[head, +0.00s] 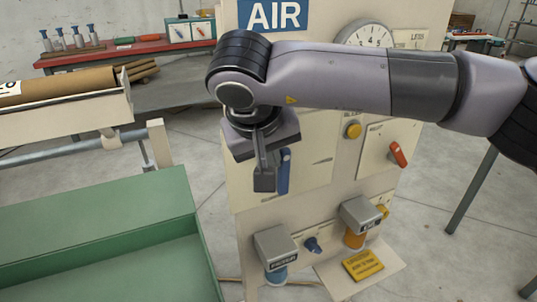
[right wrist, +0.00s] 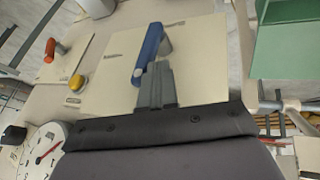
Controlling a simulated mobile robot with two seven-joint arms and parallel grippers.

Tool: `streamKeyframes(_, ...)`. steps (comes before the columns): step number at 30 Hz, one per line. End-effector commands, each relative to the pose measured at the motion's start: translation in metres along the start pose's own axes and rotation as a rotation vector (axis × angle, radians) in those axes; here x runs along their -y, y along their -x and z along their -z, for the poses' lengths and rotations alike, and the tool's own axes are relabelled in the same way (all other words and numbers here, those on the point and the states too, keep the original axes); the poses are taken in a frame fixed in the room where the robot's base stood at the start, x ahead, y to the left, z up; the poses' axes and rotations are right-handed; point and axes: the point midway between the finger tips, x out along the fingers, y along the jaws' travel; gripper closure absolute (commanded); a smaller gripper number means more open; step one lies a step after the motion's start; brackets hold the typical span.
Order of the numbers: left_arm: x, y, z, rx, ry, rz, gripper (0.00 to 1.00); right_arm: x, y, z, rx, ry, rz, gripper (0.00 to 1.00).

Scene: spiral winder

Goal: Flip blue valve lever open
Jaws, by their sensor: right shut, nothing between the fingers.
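The blue valve lever (head: 284,171) is on the cream panel under the AIR sign, pointing roughly up and down, partly hidden by my right gripper. It also shows in the right wrist view (right wrist: 149,50), where it lies just beyond the fingertips. My right gripper (head: 264,183) is shut and empty, fingers pointing down, close beside the lever's left side. In the right wrist view the fingers (right wrist: 156,82) overlap the lever's near end; I cannot tell whether they touch it. My left gripper is not in view.
A red lever (head: 398,154) and a yellow knob (head: 353,131) are to the right on the panel. A green bin (head: 100,225) stands at left. A round gauge (head: 366,36) is behind my arm.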

Motion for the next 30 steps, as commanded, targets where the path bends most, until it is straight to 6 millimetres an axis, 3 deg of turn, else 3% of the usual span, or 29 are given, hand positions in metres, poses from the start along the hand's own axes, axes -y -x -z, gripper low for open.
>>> streamKeyframes(19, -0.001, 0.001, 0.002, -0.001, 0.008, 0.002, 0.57, -0.019, -0.003, 0.003, 0.023, -0.043, 0.098, 1.00)
streamKeyframes(30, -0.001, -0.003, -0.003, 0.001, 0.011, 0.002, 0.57, -0.048, -0.017, 0.004, 0.095, -0.180, 0.414, 1.00)
